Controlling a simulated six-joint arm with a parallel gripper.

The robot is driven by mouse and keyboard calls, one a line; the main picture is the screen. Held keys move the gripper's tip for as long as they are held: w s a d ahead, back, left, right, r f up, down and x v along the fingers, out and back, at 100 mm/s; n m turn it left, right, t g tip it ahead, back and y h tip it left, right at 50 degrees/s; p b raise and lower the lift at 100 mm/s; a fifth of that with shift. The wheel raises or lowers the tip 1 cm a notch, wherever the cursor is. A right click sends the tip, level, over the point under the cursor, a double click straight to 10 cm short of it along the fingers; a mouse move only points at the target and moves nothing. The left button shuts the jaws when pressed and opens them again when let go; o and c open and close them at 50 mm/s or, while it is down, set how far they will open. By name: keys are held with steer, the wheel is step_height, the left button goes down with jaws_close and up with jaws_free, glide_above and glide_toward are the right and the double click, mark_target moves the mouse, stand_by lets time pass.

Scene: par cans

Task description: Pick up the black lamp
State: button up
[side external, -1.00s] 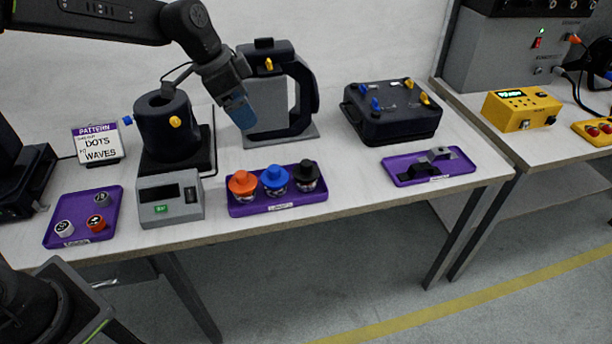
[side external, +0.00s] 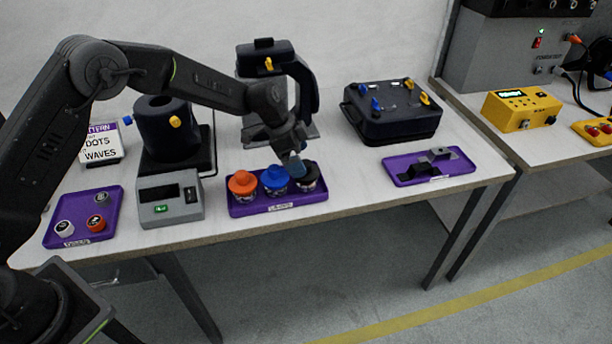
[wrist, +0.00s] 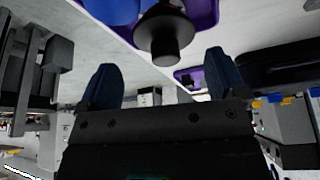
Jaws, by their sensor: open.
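The black lamp (side external: 310,181) stands at the right end of a purple tray (side external: 250,209), right of a blue lamp (side external: 275,179) and an orange lamp (side external: 242,184). My gripper (side external: 296,168) is just above the tray, over the gap between the blue and black lamps in the side view, and partly hides the black lamp. In the wrist view my gripper (wrist: 160,62) has its two fingers spread with nothing between them. The black lamp (wrist: 165,36) shows beyond the fingertips, roughly centred. The blue lamp (wrist: 112,10) is at its left. Contact cannot be told.
A grey box with a display (side external: 170,200) stands left of the tray. Behind are a black clamp-like stand (side external: 300,85) and a dark case (side external: 393,112). Another purple tray (side external: 460,168) holds brackets at right. The bench between these trays is clear.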

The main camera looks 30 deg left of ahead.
mark_target(305, 162)
steer(key=shift+w+x, duration=0.2)
steer(key=shift+x, duration=1.25)
steer(key=shift+w+x, duration=0.15)
steer(key=shift+x, duration=1.35)
steer(key=shift+r, duration=0.1)
steer(key=shift+c, duration=0.3)
steer(key=c, duration=0.8)
